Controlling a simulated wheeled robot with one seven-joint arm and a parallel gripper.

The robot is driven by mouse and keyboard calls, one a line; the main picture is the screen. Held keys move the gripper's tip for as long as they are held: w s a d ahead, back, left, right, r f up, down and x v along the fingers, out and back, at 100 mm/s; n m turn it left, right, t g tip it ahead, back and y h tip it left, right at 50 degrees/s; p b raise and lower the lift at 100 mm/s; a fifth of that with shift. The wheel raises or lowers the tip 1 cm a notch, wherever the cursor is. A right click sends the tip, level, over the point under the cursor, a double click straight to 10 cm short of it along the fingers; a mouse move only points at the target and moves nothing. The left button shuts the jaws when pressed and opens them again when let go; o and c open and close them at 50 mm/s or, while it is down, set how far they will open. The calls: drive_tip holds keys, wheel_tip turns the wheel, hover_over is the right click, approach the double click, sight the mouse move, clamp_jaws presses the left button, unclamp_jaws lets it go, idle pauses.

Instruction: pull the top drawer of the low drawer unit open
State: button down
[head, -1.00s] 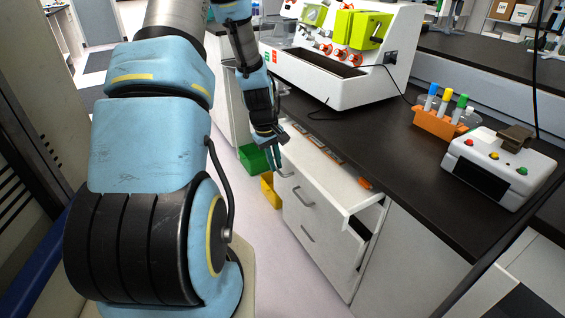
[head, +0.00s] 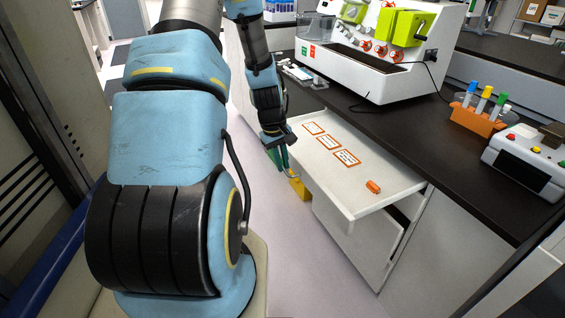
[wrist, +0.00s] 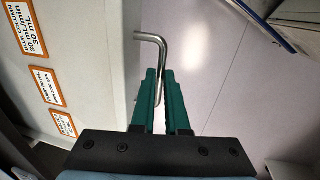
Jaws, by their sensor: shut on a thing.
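My gripper (head: 281,163) is at the drawer's front. In the wrist view, its green fingers (wrist: 162,80) are shut on the bent metal handle (wrist: 150,36).
A white machine (head: 376,62) with green parts, an orange tube rack (head: 477,118) and a white box with buttons (head: 527,160) stand on the black bench top (head: 425,150). A yellow bin (head: 299,187) is on the floor behind the drawer front.

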drive_tip(key=c, duration=1.2)
unclamp_jaws()
drive_tip(key=shift+r, duration=0.1)
wheel_tip(320, 180, up, 10)
drive_tip(key=a, duration=0.1)
drive_tip(key=shift+s+a+r+b, duration=0.25)
drive_tip(key=shift+s+a+b, duration=0.15)
drive_tip(key=s+a+r+m+p, duration=0.2)
drive_tip(key=s+a+r+m, duration=0.1)
drive_tip(key=s+r, duration=0.2)
drive_tip(key=s+a+r+m+y+p, duration=0.1)
drive_tip(key=s+a+r+m+p, duration=0.1)
drive_tip(key=s+r, duration=0.3)
drive_tip(key=s+a+m, duration=0.1)
drive_tip(key=s, duration=0.3)
drive_tip(key=shift+s+r+t+y, duration=0.25)
drive_tip(key=shift+t+y, duration=0.05)
drive_tip(key=shift+t, duration=0.1)
